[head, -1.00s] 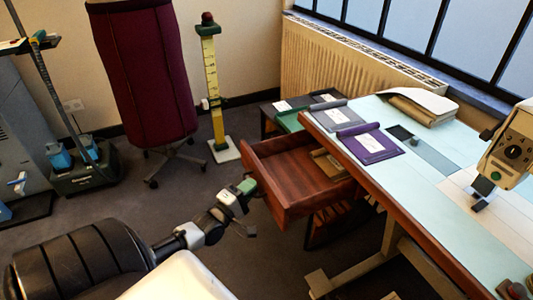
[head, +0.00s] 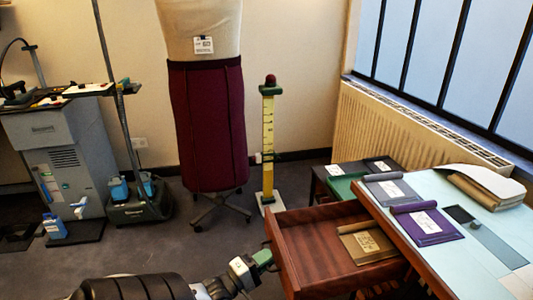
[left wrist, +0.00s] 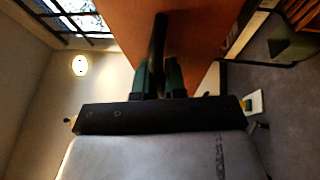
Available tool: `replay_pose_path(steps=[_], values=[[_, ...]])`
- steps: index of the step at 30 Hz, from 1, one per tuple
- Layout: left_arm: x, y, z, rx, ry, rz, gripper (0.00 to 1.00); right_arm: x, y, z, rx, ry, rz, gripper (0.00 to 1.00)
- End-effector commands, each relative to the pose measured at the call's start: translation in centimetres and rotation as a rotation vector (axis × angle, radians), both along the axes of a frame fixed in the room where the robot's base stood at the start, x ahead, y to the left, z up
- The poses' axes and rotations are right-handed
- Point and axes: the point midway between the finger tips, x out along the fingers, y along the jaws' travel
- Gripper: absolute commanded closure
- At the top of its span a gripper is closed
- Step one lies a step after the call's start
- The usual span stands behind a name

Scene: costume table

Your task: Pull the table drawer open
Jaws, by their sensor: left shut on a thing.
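The table drawer (head: 315,228) is reddish-brown wood and stands pulled well out from under the left end of the table (head: 415,240). Its inside shows, with a tan folder or packet (head: 367,244) lying in it. My left gripper (head: 263,257) is at the outer face of the drawer front. In the left wrist view its green fingers (left wrist: 159,78) are shut on a dark bar handle (left wrist: 159,45) in front of the brown drawer front (left wrist: 205,35). In the head view the handle is mostly hidden by the gripper. My right gripper is out of view.
Purple (head: 426,226) and grey (head: 391,189) folders lie on the tabletop. A dress form in a maroon skirt (head: 207,130) and a yellow measuring stand (head: 268,150) stand behind the drawer. Dark floor (head: 170,250) is clear left of the drawer.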

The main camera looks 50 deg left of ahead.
Motion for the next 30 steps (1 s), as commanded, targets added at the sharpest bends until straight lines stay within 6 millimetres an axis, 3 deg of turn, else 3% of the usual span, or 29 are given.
replay_pose_path(steps=[3, 14, 24, 30], values=[[0.0, 0.0, -0.1, 0.000, 0.003, 0.000, 0.79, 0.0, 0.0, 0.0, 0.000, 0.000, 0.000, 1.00], [-0.8, 0.0, -0.2, 0.000, 0.004, 0.001, 0.79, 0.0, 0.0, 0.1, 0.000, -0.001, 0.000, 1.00], [-7.1, 0.0, -1.3, 0.000, 0.007, 0.001, 0.79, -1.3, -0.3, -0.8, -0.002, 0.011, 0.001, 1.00], [-9.9, 0.0, -1.8, 0.001, 0.005, 0.001, 0.79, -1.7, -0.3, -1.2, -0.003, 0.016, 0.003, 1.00]])
